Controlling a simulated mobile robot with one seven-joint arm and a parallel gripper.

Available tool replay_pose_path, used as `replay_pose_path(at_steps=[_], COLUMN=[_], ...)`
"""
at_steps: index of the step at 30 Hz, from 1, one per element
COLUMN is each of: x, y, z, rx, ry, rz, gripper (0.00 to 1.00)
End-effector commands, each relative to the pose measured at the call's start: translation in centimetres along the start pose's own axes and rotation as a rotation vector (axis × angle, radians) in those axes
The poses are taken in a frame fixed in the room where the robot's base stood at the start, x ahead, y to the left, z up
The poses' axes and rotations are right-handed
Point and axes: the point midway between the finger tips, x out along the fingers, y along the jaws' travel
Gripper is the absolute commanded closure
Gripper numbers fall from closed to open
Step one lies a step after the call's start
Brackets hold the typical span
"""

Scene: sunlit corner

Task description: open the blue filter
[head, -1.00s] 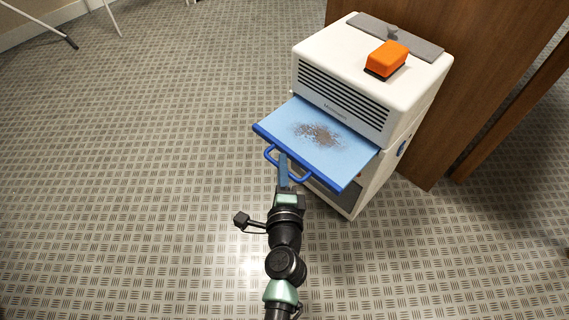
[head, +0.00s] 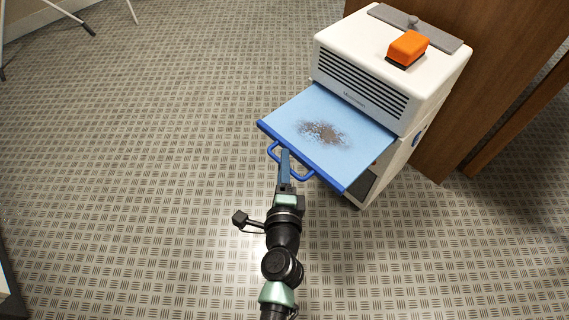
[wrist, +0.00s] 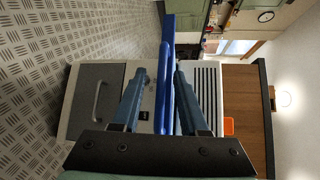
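The blue filter (head: 335,148) is a flat light-blue tray with a dark-blue front edge and a patch of brown dust in the middle. It sticks far out of the front of the white unit (head: 436,85). Its blue loop handle (head: 273,155) juts from the front edge and also shows in the wrist view (wrist: 166,88). My gripper (head: 285,153) is at the handle. In the wrist view my gripper's fingers (wrist: 161,76) stand one on each side of the handle bar, with a visible gap on both sides.
An orange and black block (head: 408,47) and a grey flat piece (head: 440,33) lie on the unit's top. A lower drawer (wrist: 98,100) is closed. Brown wooden panelling (head: 500,70) stands behind the unit. The patterned floor (head: 130,150) to the left is clear.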

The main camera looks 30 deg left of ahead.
Motion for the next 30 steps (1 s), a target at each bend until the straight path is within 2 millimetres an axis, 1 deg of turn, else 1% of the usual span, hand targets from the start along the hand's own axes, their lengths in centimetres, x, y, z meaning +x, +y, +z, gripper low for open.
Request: replay_pose_path(at_steps=[7, 11, 14, 24, 30], x=[0.0, -0.6, -1.9, -8.5, -11.4], y=[-0.1, 0.0, 0.0, 0.2, 0.2], z=[-0.1, -0.1, -0.1, 0.0, -0.1], rx=[-0.001, 0.000, 0.000, 0.000, -0.001], ry=[0.001, 0.002, 0.003, 0.000, 0.001], rz=[-0.002, -0.001, 0.000, 0.002, 0.001], gripper=[0.57, 0.57, 0.57, 0.57, 0.57])
